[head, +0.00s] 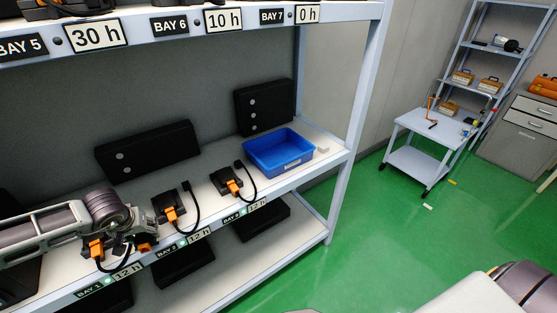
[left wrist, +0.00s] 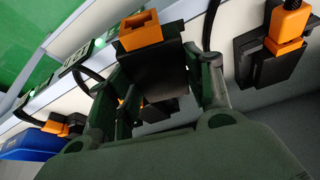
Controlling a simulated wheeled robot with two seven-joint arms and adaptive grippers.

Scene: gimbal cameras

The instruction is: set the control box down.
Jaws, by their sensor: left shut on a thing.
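The control box (left wrist: 155,58) is a black block with an orange socket (left wrist: 140,32) on its end, seen between the fingers of my left gripper (left wrist: 160,90) in the left wrist view. The gripper is shut on it. No cable shows in its socket. In the head view my left gripper (head: 130,225) is at the front of the middle shelf (head: 215,225), at the left; it hides most of the box, and an orange part (head: 144,243) shows beside it. I cannot tell whether the box touches the shelf. My right gripper is out of view.
Black units with orange plugs and cables stand on the shelf (head: 170,208) (head: 230,184), one close beside the held box in the wrist view (left wrist: 275,50). A blue bin (head: 278,170) stands at the right end. Dark panels (head: 148,150) stand behind. An upper shelf overhangs.

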